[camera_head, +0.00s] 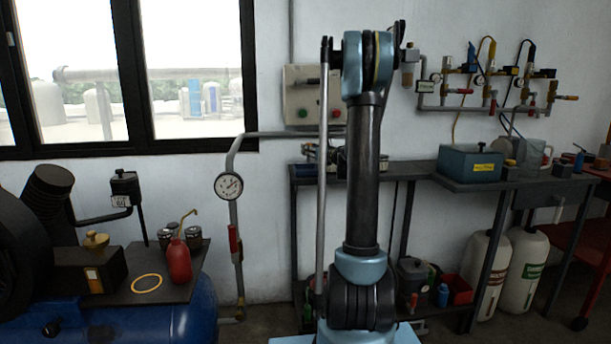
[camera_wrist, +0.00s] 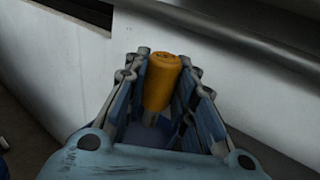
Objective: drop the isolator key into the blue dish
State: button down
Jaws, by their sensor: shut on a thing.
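In the wrist view my gripper (camera_wrist: 160,80) is shut on an orange, round-ended handle, which looks like the isolator key (camera_wrist: 162,82). The handle stands between the two fingers, and a short grey shank shows below it toward the palm. A dark blue patch shows behind the shank; I cannot tell what it is. In the head view my arm stands upright in the middle, and I cannot make out the gripper or the key there. I see no clear blue dish in either view; the arm hides part of the bench.
A dark workbench (camera_head: 520,188) along the wall bears a blue box (camera_head: 470,164) with a yellow label. Valve pipework hangs above it. White jugs (camera_head: 523,270) stand below. At left, a blue tank (camera_head: 150,325) carries a plate with a red can (camera_head: 178,262). A gauge pipe rises between.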

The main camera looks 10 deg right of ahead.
jog(key=shift+f, duration=0.65)
jog(key=c, duration=1.2)
grip_release()
jog(key=shift+c, duration=0.2)
jog(key=shift+s, duration=0.1)
jog(key=v, duration=1.2)
jog(key=shift+f, duration=0.1)
